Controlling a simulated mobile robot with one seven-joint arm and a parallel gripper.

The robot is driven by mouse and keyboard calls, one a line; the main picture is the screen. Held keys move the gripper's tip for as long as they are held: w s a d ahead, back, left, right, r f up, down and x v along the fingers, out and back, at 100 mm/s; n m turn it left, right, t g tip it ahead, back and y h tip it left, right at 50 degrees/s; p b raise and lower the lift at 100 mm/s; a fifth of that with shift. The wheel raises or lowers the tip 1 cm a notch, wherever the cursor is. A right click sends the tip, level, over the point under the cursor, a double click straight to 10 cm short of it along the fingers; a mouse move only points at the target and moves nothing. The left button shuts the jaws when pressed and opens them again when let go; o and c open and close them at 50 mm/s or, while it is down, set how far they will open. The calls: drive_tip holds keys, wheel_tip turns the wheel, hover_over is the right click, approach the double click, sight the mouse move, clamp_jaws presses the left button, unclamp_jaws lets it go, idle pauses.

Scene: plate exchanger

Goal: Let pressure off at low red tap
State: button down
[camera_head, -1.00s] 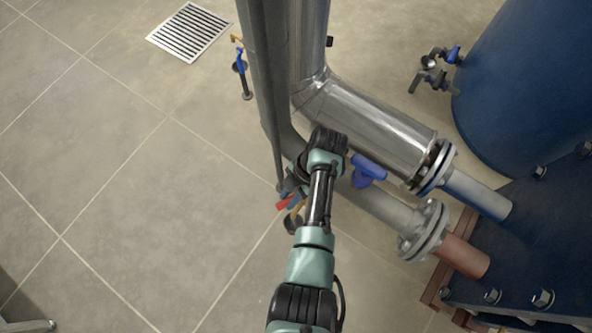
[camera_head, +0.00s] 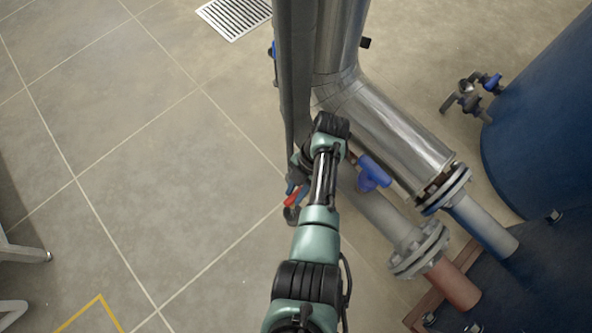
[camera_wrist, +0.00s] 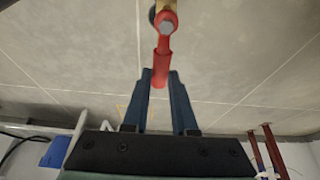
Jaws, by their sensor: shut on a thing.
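The red tap lever (camera_wrist: 161,68) is in the middle of the wrist view, with a hex nut at its top end on a brass body (camera_wrist: 165,5). My gripper (camera_wrist: 161,76) has its two blue fingers on either side of the lever's free end and is shut on it. My gripper (camera_head: 298,185) is there too, mostly hidden behind my arm. The tap body is mostly hidden in the head view.
A blue tank (camera_head: 545,120) stands at the right. The floor at left is open.

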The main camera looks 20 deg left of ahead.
drive_tip(key=shift+d, duration=0.1)
drive_tip(key=c, duration=0.7)
unclamp_jaws()
drive_tip(key=p+v, duration=0.5)
drive_tip(key=v, duration=0.8)
drive_tip(key=shift+p, duration=0.35)
